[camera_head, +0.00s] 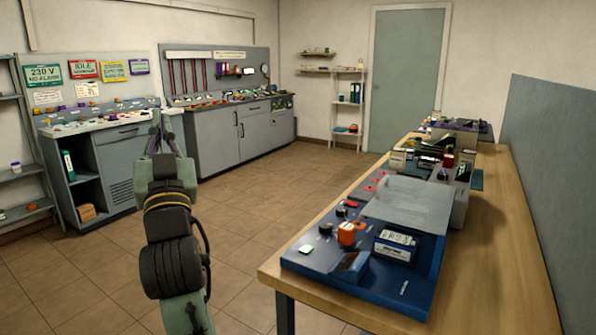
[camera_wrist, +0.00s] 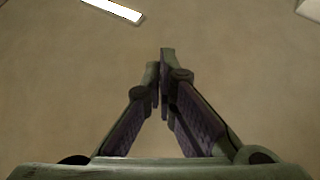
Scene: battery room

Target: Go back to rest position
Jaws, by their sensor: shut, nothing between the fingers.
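My gripper (camera_head: 157,128) points upward at the left of the middle in the head view, above the tiled floor and well left of the wooden table. Its fingers are together with nothing between them. In the wrist view my gripper (camera_wrist: 160,68) also shows its two fingers meeting at the tips, against a plain ceiling with bright lamps. No object is in its grasp.
A wooden table (camera_head: 490,290) at the right bears a blue device (camera_head: 320,255) with an orange knob and other equipment behind. Grey workbenches (camera_head: 215,140) line the back left wall. A shelf (camera_head: 348,105) and grey door (camera_head: 408,80) stand at the back. The floor between is clear.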

